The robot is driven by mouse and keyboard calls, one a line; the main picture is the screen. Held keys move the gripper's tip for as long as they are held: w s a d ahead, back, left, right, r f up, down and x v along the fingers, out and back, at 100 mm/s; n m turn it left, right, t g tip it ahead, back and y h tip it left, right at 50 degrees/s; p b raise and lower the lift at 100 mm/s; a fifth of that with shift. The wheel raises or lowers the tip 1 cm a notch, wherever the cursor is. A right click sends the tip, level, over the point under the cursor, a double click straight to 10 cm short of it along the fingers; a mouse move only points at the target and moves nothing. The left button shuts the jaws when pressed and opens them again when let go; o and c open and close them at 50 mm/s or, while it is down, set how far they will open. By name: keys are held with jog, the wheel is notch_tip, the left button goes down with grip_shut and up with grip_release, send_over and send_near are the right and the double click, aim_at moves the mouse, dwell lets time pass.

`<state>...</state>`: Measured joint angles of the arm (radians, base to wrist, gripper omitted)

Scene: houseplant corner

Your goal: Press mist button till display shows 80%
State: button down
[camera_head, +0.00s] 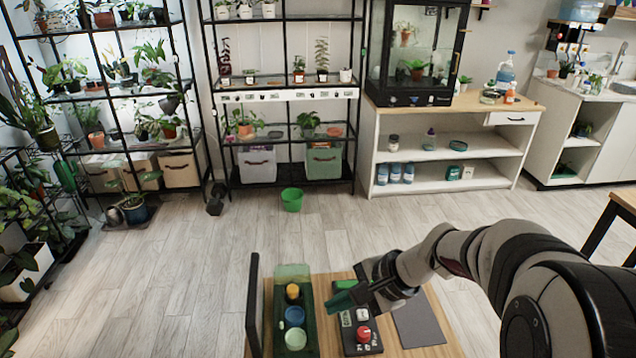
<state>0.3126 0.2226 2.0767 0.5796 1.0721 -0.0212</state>
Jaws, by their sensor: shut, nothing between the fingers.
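A dark control box (350,345) lies on the wooden table at the bottom centre. It has a red knob (363,333), a small white key (362,314) and a small green-and-white label or display (346,319), whose text is too small to read. A green patch (345,285) shows at its far end. I cannot tell which part is the mist button, and no 80% reading can be made out. My gripper (338,303) is shut and empty, reaching in from the right over the far half of the box. It hides part of the box; contact cannot be told.
Left of the box, a dark green tray (278,335) holds a yellow cup (292,291) and blue cups (295,316). A dark upright panel (254,305) stands at the table's left edge. A grey mat (419,325) lies right. Plant shelves and a glass cabinet stand far behind.

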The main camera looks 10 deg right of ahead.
aim_at(367, 315)
jog(key=w+d+f+m+t, duration=0.3)
jog(key=w+d+f+m, duration=0.2)
jog(key=w+d+f, duration=0.2)
jog(key=w+d, duration=0.2)
jog(key=w, duration=0.1)
jog(key=shift+w+d+m+h, duration=0.15)
jog(key=shift+d+m+h, duration=0.15)
jog(key=shift+h, duration=0.1)
jog(key=shift+f, duration=0.15)
jog(key=shift+a+f, duration=0.1)
jog(key=shift+f, duration=4.25)
jog(key=shift+f, duration=0.4)
jog(key=shift+f, duration=0.5)
jog(key=shift+r, duration=0.9)
